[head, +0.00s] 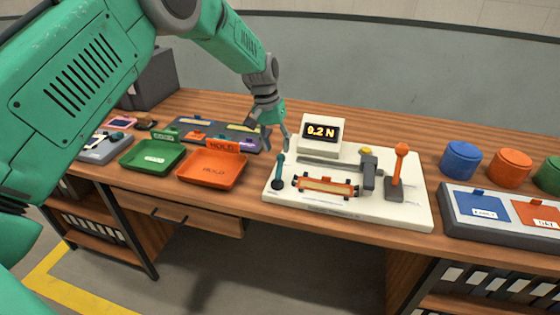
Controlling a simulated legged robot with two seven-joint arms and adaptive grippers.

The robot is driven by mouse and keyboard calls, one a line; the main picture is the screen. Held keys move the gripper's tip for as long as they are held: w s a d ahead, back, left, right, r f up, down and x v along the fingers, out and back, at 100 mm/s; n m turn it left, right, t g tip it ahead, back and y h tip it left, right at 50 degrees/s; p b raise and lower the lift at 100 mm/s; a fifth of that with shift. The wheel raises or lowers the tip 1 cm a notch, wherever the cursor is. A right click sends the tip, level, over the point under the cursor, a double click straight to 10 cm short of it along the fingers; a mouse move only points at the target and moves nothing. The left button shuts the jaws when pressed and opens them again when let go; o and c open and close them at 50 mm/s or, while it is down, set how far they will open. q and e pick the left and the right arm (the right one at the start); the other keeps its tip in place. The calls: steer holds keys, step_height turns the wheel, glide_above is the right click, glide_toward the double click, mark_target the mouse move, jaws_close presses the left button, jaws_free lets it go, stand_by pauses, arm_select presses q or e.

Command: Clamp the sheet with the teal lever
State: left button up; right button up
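The teal lever (278,173) stands roughly upright at the left end of a white test base (415,212). A pale sheet (326,185) lies in an orange holder (351,190) on the base, just right of the lever. My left gripper (276,143) points down above and slightly left of the teal lever. Its fingers look spread, with nothing visible between them. The fingertips seem apart from the lever, but the exact gap is hard to tell. My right gripper is not in view.
A display (320,132) reading 0.2 N stands at the back of the base. A grey post (369,173) and an orange lever (399,165) stand at its right. Green (152,156) and orange (212,168) trays lie left. Coloured round containers (460,160) stand right.

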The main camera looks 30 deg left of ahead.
arm_select(q)
steer(key=r, duration=0.3)
steer(key=shift+a+r, duration=0.3)
steer(key=shift+a, duration=0.1)
